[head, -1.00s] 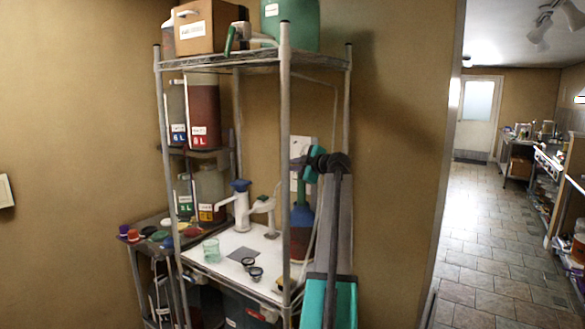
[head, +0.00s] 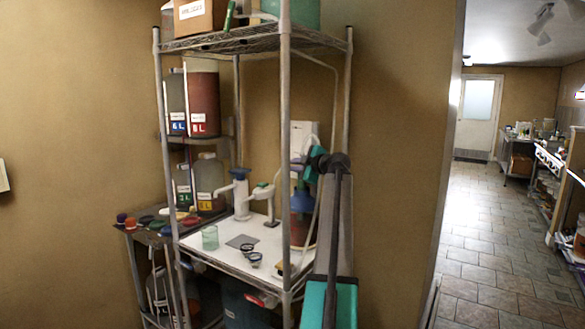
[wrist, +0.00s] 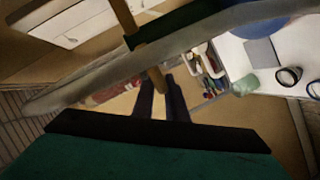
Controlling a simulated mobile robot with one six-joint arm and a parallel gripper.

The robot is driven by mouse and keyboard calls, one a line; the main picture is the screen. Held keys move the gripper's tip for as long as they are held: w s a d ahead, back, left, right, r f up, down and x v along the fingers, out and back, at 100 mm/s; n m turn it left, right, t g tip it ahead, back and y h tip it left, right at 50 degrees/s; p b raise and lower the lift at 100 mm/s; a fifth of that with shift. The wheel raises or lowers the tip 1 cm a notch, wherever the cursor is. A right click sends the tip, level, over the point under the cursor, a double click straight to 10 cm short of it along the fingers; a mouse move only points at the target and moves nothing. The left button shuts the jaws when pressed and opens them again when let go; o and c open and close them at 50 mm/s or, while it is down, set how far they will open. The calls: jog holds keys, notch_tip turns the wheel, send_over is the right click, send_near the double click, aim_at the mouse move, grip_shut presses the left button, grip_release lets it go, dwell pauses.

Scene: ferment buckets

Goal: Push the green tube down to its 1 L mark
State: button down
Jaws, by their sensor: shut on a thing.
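No 1 L mark is readable. In the head view my gripper (head: 299,162) is by the rack's front post, above a blue-topped vessel with reddish liquid (head: 302,232).
A pale hose (wrist: 75,85) crosses the wrist view close to the rod. The wire rack's front post (head: 286,120) stands beside my arm. The white worktop (head: 205,262) holds a green cup (head: 210,238), small black rings and white pumps. Labelled jugs (head: 203,100) stand behind.

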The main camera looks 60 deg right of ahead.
notch_tip(320, 180, down, 2)
jog(key=shift+a+f+b, duration=0.1)
jog(key=shift+f+b, duration=0.05)
jog(key=shift+b, duration=0.7)
jog(key=c, duration=1.8)
grip_release()
jog(key=b+v, duration=0.2)
jog(key=v, duration=1.2)
jog(key=shift+b, duration=0.35)
jog(key=shift+f, duration=0.1)
